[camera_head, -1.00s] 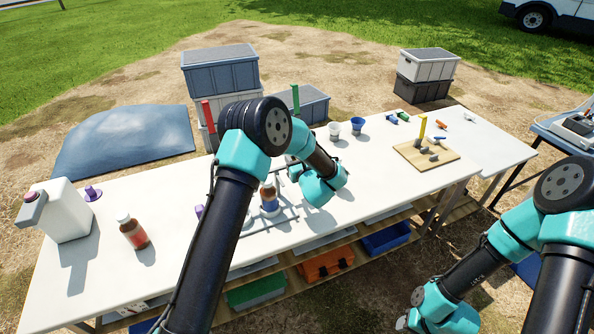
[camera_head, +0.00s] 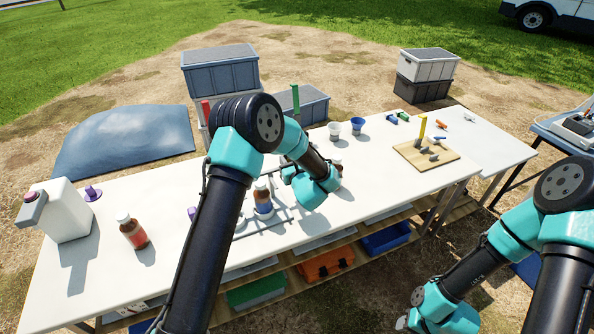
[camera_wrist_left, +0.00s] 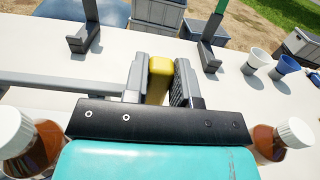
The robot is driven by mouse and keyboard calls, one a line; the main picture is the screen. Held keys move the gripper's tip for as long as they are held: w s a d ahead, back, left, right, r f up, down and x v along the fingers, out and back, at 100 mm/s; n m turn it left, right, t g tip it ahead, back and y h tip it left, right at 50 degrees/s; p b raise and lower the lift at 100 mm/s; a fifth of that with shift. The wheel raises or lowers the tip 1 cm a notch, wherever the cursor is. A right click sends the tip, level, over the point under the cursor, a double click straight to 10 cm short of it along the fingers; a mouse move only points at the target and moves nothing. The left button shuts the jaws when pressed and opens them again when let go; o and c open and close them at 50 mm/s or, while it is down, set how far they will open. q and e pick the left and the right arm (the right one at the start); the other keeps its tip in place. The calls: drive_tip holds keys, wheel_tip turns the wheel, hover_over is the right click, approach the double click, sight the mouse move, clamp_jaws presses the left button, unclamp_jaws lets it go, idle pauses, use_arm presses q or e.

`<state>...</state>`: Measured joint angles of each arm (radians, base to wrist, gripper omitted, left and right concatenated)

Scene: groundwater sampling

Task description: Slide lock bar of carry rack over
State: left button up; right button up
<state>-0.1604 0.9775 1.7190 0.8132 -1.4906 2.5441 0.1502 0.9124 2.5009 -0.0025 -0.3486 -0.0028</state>
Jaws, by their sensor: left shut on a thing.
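The carry rack (camera_head: 279,221) is a grey frame on the white table, partly hidden behind my left arm. In the left wrist view my left gripper (camera_wrist_left: 163,78) is shut on a yellow piece (camera_wrist_left: 160,72), probably the lock bar's handle. A grey rail (camera_wrist_left: 60,86) runs to the left of the fingers. White-capped bottles flank the gripper at left (camera_wrist_left: 25,145) and right (camera_wrist_left: 285,140).
A white jug (camera_head: 62,210) and a brown bottle (camera_head: 132,232) stand at the left of the table. Two cups (camera_head: 357,126) and a wooden board with a yellow post (camera_head: 423,152) are to the right. The front right tabletop is clear.

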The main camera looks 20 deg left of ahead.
use_arm(q)
drive_tip(key=shift+a, duration=0.1)
drive_tip(key=shift+s+a, duration=0.75)
drive_tip(key=shift+a, duration=0.05)
drive_tip(key=shift+s+a, duration=0.7)
drive_tip(key=shift+a, duration=0.15)
drive_tip(key=o, duration=1)
drive_tip(key=shift+d, duration=0.1)
drive_tip(key=v, duration=1.7)
drive_tip(key=shift+s+d, duration=0.1)
